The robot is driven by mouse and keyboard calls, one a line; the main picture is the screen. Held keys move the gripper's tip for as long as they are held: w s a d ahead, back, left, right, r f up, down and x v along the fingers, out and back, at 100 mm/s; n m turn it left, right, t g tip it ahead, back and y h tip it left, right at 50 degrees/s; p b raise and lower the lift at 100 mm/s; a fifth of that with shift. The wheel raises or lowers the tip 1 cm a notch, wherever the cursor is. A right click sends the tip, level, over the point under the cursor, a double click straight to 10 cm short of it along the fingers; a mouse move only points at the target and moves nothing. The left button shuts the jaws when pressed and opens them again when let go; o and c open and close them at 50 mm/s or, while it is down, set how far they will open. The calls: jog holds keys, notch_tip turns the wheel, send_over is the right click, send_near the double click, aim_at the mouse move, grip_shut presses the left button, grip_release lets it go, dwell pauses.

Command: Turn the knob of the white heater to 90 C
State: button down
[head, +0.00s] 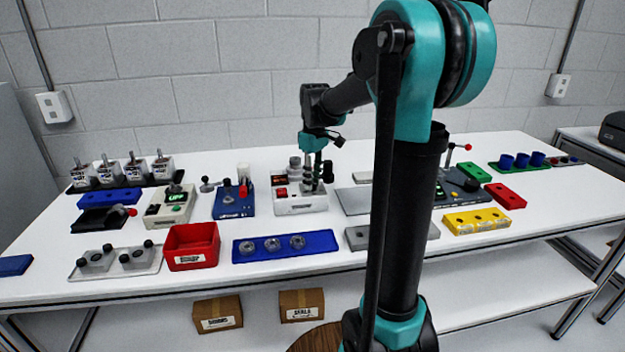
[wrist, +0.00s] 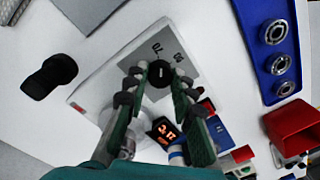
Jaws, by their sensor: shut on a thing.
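The white heater (head: 300,204) stands near the middle of the table in the head view, with a red button on its front left. In the wrist view its white top bears a grey dial plate (wrist: 190,62), and the numeral 70 is readable. Its black round knob (wrist: 160,73) sits between my fingertips. My gripper (head: 314,182) points down over the heater, and in the wrist view my gripper (wrist: 157,80) is shut on the knob from both sides. Which mark the knob points at cannot be told. A lit orange display (wrist: 164,130) shows partly behind a finger; its digits are unclear.
A blue device (head: 233,201) stands close left of the heater. A grey plate (head: 355,200) lies close to its right. In front are a blue tray with bearings (head: 250,250) and a red bin (head: 192,262). White table shows between heater and blue tray.

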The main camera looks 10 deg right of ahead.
aim_at(315, 182)
jog(key=m, duration=1)
jog(key=shift+t, duration=0.3)
jog(key=shift+m, duration=0.3)
jog(key=c, duration=1.3)
grip_release()
jog(key=shift+o, duration=0.2)
notch_tip(315, 182, up, 12)
jog(key=shift+d, duration=0.3)
jog(key=shift+s, duration=0.1)
